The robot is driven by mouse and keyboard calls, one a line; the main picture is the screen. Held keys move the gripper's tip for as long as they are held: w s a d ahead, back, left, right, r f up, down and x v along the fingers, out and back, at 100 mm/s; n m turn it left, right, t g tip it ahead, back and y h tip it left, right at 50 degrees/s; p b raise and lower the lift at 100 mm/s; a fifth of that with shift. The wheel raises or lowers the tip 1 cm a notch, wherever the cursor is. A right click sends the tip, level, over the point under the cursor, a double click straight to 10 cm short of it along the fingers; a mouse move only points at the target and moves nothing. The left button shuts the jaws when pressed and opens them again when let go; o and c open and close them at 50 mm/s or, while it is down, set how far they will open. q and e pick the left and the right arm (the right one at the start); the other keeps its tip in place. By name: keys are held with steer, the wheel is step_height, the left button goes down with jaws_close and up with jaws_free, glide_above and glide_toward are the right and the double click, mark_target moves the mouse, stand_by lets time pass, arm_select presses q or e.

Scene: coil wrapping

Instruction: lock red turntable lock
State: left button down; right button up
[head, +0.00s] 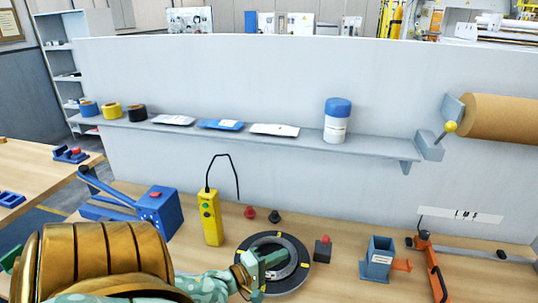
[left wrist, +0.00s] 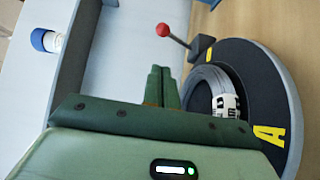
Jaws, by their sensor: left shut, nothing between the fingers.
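The black turntable (head: 300,278) with yellow marks sits on the bench, bearing a grey coil (left wrist: 203,88) with a white printed label. The red turntable lock (head: 323,249), a dark block with a red knob, stands just right of the turntable. In the left wrist view it shows as a red ball (left wrist: 163,30) on a thin tilted rod from a dark base (left wrist: 201,47) beside the disc. My left gripper (head: 283,256) is shut and empty above the turntable, fingers toward the lock but apart from it. Its fingers also show in the wrist view (left wrist: 160,72). My right gripper is out of view.
A yellow control box (head: 210,218) and a blue device (head: 160,212) stand left of the turntable. A red knob (head: 249,212) and a black knob (head: 275,217) stand behind it. A blue-grey holder (head: 378,258) and an orange-handled tool (head: 430,262) lie right. A shelf (head: 370,146) crosses the wall behind.

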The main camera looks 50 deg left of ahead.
arm_select(q)
steer(key=shift+s+a, duration=0.1)
steer(key=shift+s, duration=1.5)
